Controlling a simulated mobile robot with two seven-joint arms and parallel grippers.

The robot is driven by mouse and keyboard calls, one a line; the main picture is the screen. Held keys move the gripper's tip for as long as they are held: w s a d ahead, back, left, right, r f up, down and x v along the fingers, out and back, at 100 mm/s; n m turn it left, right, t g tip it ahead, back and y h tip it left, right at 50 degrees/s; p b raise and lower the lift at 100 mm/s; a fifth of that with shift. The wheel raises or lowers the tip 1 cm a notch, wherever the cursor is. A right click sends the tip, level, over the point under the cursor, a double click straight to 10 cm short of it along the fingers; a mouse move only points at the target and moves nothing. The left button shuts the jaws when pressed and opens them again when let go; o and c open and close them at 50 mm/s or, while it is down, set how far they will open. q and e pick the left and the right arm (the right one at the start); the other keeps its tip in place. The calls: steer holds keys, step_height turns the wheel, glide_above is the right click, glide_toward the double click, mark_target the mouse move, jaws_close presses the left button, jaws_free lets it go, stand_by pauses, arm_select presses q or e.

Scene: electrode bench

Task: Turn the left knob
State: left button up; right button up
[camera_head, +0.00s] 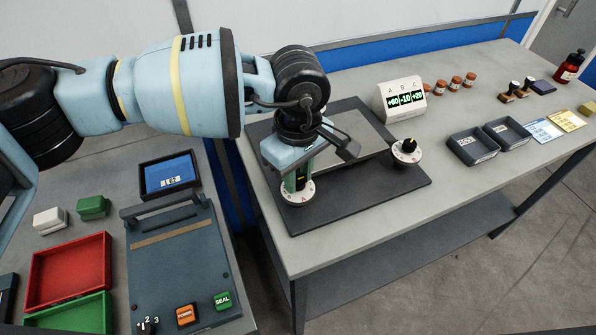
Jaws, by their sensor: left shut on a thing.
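The left knob's white dial (298,195), marked with a red A, sits at the front left of a dark board. My left gripper (300,178) points down over this dial and is shut on the left knob; its fingers and wrist hide most of the knob. A second knob (408,147), black on a white dial, stands at the board's right side, apart from my gripper. A white display box (400,97) behind the board reads +60, -10 and +20 under A, B and C. My right gripper is not in view.
The dark board (350,205) lies on a grey bench. Dark trays (473,147), cards, stamps and small brown jars (455,83) stand to the right. On the left table are a sealer machine (180,265), a red tray (68,272) and a blue-filled tray (170,174).

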mark_target(298, 180)
arm_select(q)
steer(key=n+p, duration=0.1)
steer(key=n, duration=0.2)
steer(key=shift+r, duration=0.15)
steer(key=n+p, duration=0.1)
steer(key=n, duration=0.2)
steer(key=shift+n, duration=0.4)
steer(key=shift+r+n+p, duration=0.1)
steer(key=shift+n+p, duration=0.45)
steer(key=shift+n, duration=0.15)
steer(key=shift+n+p, duration=0.55)
steer(key=shift+n, duration=0.75)
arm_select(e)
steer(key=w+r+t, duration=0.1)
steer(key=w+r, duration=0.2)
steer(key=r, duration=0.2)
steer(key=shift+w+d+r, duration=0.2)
arm_select(q)
steer(key=shift+f, duration=0.2)
steer(key=o, duration=1)
steer(key=shift+r, duration=3.9)
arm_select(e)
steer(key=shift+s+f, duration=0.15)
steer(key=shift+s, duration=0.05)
